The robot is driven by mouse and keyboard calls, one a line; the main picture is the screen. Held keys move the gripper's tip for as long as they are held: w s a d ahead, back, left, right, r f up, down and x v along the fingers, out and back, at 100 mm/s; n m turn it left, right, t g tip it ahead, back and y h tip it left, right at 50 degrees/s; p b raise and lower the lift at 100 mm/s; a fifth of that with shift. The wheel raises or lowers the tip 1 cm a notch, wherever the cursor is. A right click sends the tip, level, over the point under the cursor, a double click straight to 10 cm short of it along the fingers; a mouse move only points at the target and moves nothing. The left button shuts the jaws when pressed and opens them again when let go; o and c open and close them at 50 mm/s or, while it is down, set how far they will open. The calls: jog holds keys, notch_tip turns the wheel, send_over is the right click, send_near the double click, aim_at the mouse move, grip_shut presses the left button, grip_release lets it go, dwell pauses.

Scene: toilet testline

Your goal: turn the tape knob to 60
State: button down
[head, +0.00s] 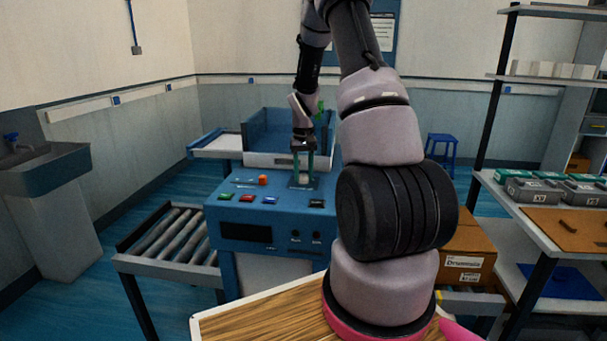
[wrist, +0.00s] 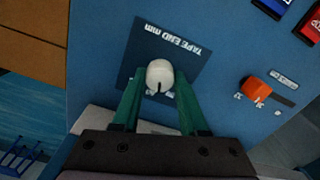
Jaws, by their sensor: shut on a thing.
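The tape knob (wrist: 159,74) is a pale round knob on a dark square plate (wrist: 188,62) marked "TAPE END mm", upside down in the wrist view. A dark pointer line on the knob points toward the bottom of that view; the scale marks near it are too small to read. My gripper (wrist: 159,84) has its two green fingers on either side of the knob, shut on it. In the head view my gripper (head: 304,178) reaches down onto the top of the blue machine (head: 232,212), at the right part of its panel.
An orange control (wrist: 256,88) sits beside the plate; it also shows in the head view (head: 263,180). Several coloured buttons line the panel's front edge. A roller conveyor (head: 175,240) stands left, a blue-walled tray (head: 270,128) behind, and a cardboard box (head: 466,258) right.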

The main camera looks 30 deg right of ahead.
aim_at(303, 175)
jog(key=shift+m, duration=1.6)
jog(key=shift+c, duration=2.2)
grip_release()
jog(key=shift+r, duration=0.1)
notch_tip(303, 175, up, 11)
jog(key=shift+f, duration=0.2)
